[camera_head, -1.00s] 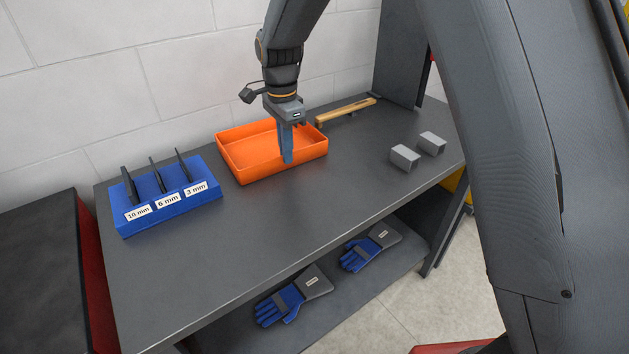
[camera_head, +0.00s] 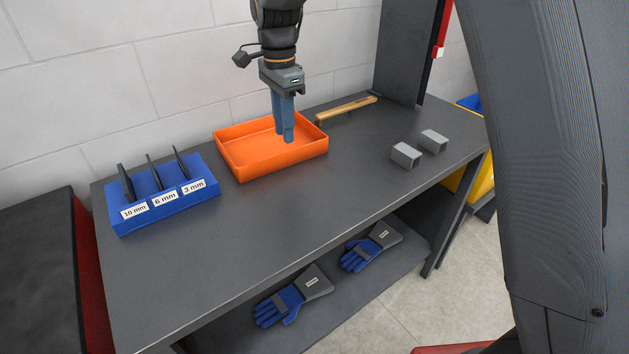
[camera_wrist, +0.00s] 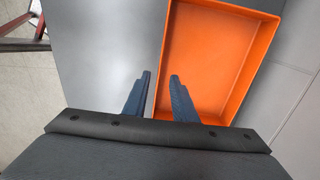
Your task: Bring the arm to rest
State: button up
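My gripper (camera_head: 284,138) hangs fingers down above the right part of the orange tray (camera_head: 262,176) on the grey workbench (camera_head: 270,230). The fingers are near the tray's long edge there.
A blue holder (camera_head: 165,210) with three dark tools, labelled 10, 6 and 3 mm, stands left. Two grey blocks (camera_head: 406,155) lie right. A wooden-handled tool (camera_head: 346,109) lies behind. Gloves (camera_head: 293,298) lie on the lower shelf. The bench front is clear.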

jog(key=shift+r, duration=0.75)
jog(key=s+d+f+n, duration=0.1)
jog(key=s+d, duration=0.1)
jog(key=d, duration=0.2)
jog(key=s+d+f+n, duration=0.1)
jog(key=s+d+n, duration=0.1)
jog(key=d, duration=0.3)
jog(key=s+d+f+n, duration=0.2)
jog(key=s+d, duration=0.2)
jog(key=shift+d, duration=0.25)
jog(key=s+d+n, duration=0.1)
jog(key=s+d, duration=0.1)
jog(key=s+d+f+n, duration=0.1)
jog(key=s+d, duration=0.1)
jog(key=s+d+f+n, duration=0.1)
jog(key=s+d, duration=0.1)
jog(key=shift+s+f+t, duration=0.25)
jog(key=shift+s+t, duration=0.05)
jog(key=shift+s, duration=0.1)
jog(key=s+d+f+n, duration=0.3)
jog(key=s+d+n, duration=0.1)
jog(key=s, duration=0.5)
jog(key=shift+d, duration=0.55)
